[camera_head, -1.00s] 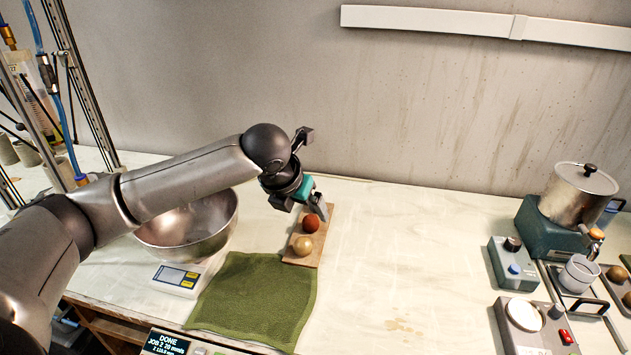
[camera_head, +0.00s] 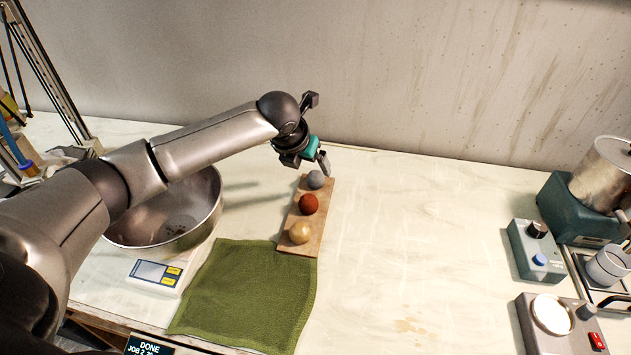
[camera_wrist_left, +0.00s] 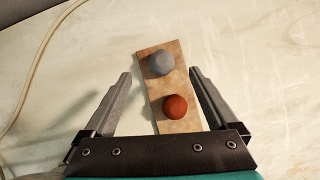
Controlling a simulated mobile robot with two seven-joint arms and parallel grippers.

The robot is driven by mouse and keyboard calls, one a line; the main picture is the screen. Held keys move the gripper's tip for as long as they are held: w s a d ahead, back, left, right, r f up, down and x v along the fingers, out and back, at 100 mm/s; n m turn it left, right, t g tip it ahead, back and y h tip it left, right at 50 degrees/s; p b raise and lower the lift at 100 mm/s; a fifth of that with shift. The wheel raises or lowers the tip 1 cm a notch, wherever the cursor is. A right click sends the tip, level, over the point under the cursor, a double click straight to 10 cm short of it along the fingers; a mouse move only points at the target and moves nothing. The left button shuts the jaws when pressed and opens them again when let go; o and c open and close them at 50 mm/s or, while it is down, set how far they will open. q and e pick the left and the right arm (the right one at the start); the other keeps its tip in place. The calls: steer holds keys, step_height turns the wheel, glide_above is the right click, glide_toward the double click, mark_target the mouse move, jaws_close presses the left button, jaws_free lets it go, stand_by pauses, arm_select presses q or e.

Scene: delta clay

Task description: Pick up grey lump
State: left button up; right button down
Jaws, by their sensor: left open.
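My left gripper (camera_head: 314,166) is open and empty, just above and behind the grey lump in the head view. In the left wrist view the grey lump (camera_wrist_left: 161,63) shows ahead, between the lines of the two open fingers (camera_wrist_left: 160,78). The red-brown lump (camera_wrist_left: 175,106) lies nearer the palm there. The tan lump is hidden in that view. My right gripper is not in view.
A steel bowl (camera_head: 205,205) on a white scale (camera_head: 152,277) stands left of the board. A green cloth (camera_head: 245,295) lies in front. A hotplate with a pot (camera_head: 605,175) and control boxes (camera_head: 535,250) stand at the right. The table between is clear.

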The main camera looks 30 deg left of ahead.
mark_target(313, 177)
arm_select(q)
steer(key=shift+x, duration=0.9)
steer(key=f, duration=0.1)
steer(key=w+f+b, duration=0.1)
steer(key=f, duration=0.1)
steer(key=shift+d+f, duration=0.2)
steer(key=shift+f, duration=0.05)
steer(key=shift+x, duration=0.8)
steer(key=shift+a, duration=0.1)
steer(key=shift+c, duration=0.3)
jaws_close()
steer(key=shift+r, duration=0.1)
